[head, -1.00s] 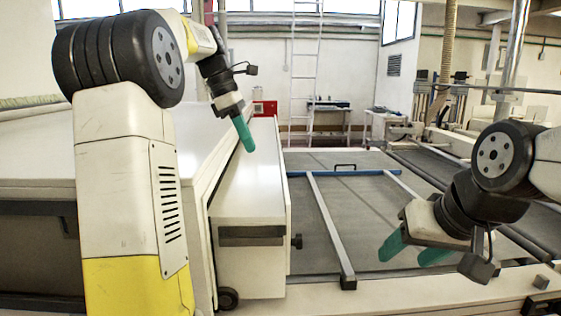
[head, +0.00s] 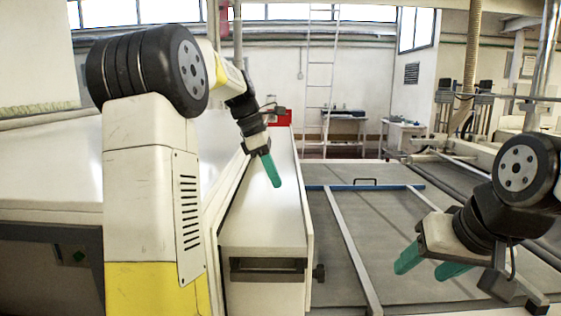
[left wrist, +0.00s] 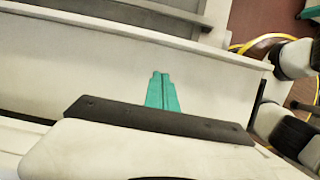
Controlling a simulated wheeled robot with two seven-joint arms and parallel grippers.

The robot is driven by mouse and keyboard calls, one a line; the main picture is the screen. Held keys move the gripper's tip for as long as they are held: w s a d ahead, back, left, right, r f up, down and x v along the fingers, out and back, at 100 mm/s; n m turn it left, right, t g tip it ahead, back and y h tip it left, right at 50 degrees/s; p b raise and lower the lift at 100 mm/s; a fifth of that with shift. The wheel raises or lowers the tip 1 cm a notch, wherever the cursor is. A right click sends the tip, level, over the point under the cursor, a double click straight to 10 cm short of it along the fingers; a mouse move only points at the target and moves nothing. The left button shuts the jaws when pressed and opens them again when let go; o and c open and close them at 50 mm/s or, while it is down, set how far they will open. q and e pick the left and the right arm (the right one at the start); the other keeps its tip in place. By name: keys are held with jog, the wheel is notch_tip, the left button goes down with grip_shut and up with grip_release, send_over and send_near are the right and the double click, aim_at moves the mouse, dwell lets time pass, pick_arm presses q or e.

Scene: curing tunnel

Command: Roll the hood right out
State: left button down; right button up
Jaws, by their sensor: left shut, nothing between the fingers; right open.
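The hood (head: 262,215) is a long white box in the middle of the head view, close beside the white tunnel body (head: 60,165). Its near end has a dark-framed slot (head: 268,268) and a black knob (head: 318,272) at its right edge. My left gripper (head: 271,170) is shut and empty, its teal fingers pointing down over the hood's top. In the left wrist view its shut fingers (left wrist: 161,92) show against a white surface; contact cannot be told. My right gripper (head: 432,262) is open and empty over the grey bed to the right.
The grey flat bed (head: 400,225) with metal rails (head: 350,245) and a blue crossbar (head: 335,187) lies right of the hood. A red box (head: 281,117) stands beyond the hood's far end. A ladder (head: 320,80) leans at the back wall.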

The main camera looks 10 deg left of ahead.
aim_at(300, 199)
pick_arm(q)
jog(key=shift+x, duration=1.05)
jog(key=d, duration=0.2)
jog(key=shift+w+d, duration=0.4)
jog(key=shift+d, duration=0.55)
jog(key=shift+w, duration=0.1)
